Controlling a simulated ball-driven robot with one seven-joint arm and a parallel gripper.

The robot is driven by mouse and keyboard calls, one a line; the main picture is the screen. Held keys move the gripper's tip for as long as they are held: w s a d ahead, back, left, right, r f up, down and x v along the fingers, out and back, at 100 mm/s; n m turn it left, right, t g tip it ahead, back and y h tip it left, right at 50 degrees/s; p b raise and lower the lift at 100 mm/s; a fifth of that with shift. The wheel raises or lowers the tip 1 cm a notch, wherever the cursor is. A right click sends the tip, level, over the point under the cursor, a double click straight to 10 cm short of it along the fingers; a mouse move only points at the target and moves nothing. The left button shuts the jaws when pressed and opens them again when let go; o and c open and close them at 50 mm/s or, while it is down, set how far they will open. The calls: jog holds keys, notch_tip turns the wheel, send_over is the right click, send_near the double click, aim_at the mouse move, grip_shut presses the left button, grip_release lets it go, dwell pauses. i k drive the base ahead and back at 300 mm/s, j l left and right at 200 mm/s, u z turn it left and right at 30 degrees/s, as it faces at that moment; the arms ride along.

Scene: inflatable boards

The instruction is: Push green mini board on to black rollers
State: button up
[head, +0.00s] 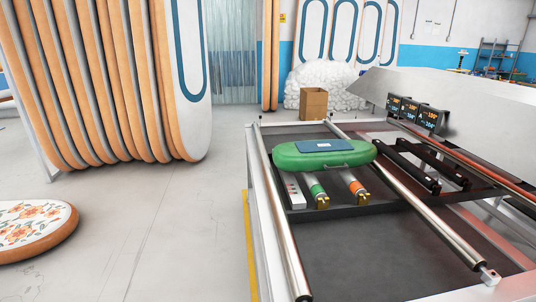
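The green mini board (296,156) lies across the machine's bed, a little right of the middle of the head view. It has rounded ends, a blue patch (326,145) on top and a handle on its near side. Two black rollers (405,165) lie to its right, beyond a silver rail. The board's right end is near them, apart from them as far as I can see. My gripper is not in view.
Long silver rails (283,225) (425,218) run along both sides of the dark bed (365,250). Under the board are green and orange cylinders (355,187). Displays (417,112) stand at right. Tall boards (100,80) lean at left; a floral board (35,228) lies lower left. The grey floor (170,220) is open.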

aim_at(286, 156)
jog(key=i+j, duration=0.35)
jog(key=i+j+z, duration=0.1)
jog(key=i+j, duration=0.25)
jog(key=j, duration=0.25)
jog(key=i+j, duration=0.35)
jog(key=j, duration=0.15)
jog(key=i+j, duration=0.3)
jog(key=j, duration=0.2)
jog(key=i+j, duration=0.45)
jog(key=i, duration=0.2)
jog(key=i+j+z, duration=0.15)
jog(key=i+j, duration=0.25)
jog(key=i, duration=0.25)
jog(key=i+j, duration=0.5)
jog(key=i+z, duration=0.05)
jog(key=i, duration=0.05)
